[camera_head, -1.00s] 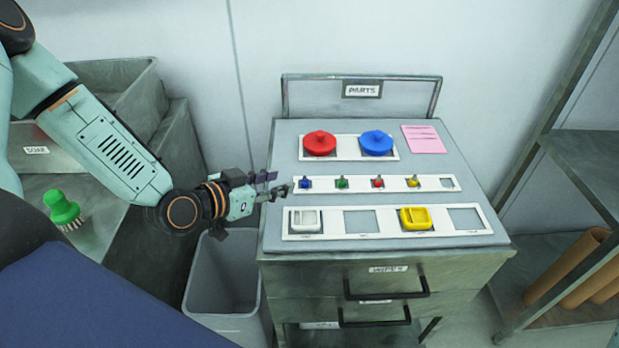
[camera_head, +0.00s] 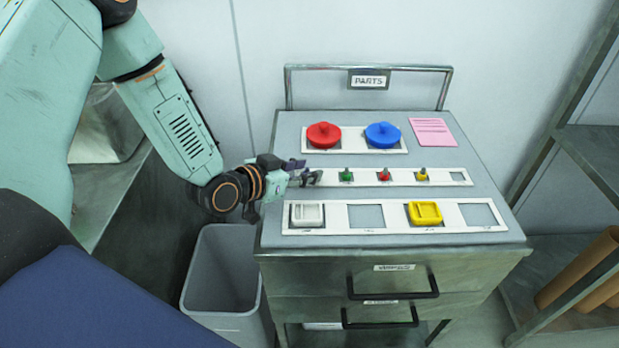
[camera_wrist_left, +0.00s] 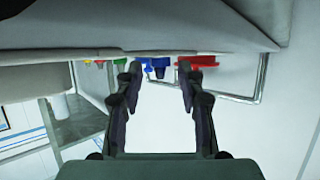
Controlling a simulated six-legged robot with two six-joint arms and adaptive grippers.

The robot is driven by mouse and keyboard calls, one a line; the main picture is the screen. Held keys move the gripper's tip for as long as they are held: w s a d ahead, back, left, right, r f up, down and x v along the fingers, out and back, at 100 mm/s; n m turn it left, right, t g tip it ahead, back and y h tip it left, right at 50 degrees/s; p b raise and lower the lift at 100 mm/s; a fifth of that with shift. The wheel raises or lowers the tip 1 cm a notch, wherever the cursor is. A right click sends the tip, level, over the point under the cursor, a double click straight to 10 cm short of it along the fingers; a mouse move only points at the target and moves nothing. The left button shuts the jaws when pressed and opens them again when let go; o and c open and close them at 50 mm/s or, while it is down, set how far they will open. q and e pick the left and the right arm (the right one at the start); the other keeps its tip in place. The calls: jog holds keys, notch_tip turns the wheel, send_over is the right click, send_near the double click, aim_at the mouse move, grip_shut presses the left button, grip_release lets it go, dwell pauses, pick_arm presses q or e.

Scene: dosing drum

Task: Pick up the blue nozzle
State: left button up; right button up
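The blue nozzle is hidden behind my left gripper (camera_head: 306,172) in the head view, at the left end of the narrow white nozzle strip (camera_head: 447,177). In the left wrist view, which is upside down, a small blue shape that looks like the blue nozzle (camera_wrist_left: 147,68) shows between the fingertips, near the left finger. My left gripper (camera_wrist_left: 157,78) is open there, with a clear gap between its fingers. I cannot tell whether a finger touches the nozzle. My right gripper is not in view.
Green (camera_head: 346,175), red (camera_head: 384,174) and yellow (camera_head: 422,174) nozzles stand in the same strip. Behind are a red lid (camera_head: 323,134) and a blue lid (camera_head: 383,134). In front are a white part (camera_head: 307,213) and a yellow part (camera_head: 425,212). A grey bin (camera_head: 222,280) stands left of the cabinet.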

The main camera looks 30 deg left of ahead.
pick_arm(q)
jog(key=shift+s+a+r, duration=0.15)
jog(key=shift+s+r, duration=0.1)
jog(key=shift+s, duration=0.15)
jog(key=shift+w+d+f, duration=0.2)
jog(key=shift+w, duration=0.25)
jog(key=shift+c, duration=1.1)
jog(key=shift+s+a+r, duration=0.1)
jog(key=shift+s+a, duration=0.05)
jog(key=shift+s, duration=0.15)
jog(key=c, duration=0.5)
grip_shut()
jog(key=shift+w, duration=0.15)
